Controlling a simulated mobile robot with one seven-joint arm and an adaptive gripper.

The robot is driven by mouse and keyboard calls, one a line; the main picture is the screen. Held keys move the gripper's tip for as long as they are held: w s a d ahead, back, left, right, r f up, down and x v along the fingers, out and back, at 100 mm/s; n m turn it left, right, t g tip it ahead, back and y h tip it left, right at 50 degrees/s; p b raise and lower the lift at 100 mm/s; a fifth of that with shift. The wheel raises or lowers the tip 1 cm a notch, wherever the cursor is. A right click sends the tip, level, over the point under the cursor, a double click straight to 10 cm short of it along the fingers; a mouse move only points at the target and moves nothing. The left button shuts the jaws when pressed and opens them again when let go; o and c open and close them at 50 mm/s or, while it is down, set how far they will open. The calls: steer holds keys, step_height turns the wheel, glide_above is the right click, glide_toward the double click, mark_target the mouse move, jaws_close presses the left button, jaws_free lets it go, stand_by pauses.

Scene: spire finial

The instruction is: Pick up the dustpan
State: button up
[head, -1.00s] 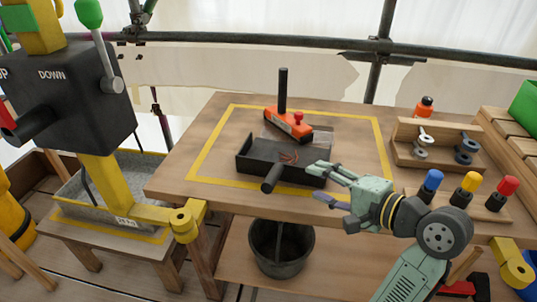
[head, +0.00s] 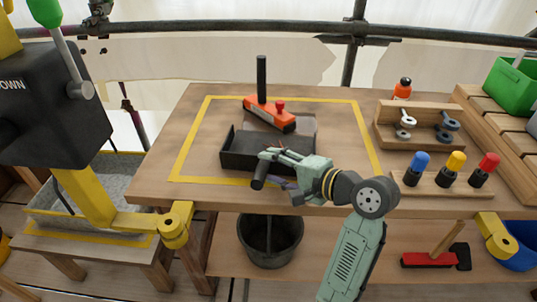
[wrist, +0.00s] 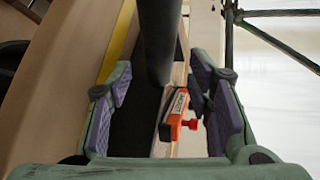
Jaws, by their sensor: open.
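The black dustpan (head: 238,155) lies on the wooden table inside the yellow taped outline, its short dark handle (head: 259,178) pointing toward the front edge. In the wrist view the handle (wrist: 158,40) runs from the top down between my fingers. My gripper (head: 271,168) is open at the handle, with its fingers (wrist: 165,105) on either side; I cannot tell whether either touches it. Part of the pan is hidden behind my gripper in the head view.
An orange tool (head: 270,114) with a red knob and a black post stands just behind the pan. A wooden rack (head: 425,140) and coloured-top pegs (head: 455,165) stand on the right. A dark bucket (head: 270,240) is below the table.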

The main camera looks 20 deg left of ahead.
steer(key=x, duration=0.3)
steer(key=shift+a+f, duration=0.15)
steer(key=shift+a, duration=0.05)
jaws_close()
stand_by(0.4)
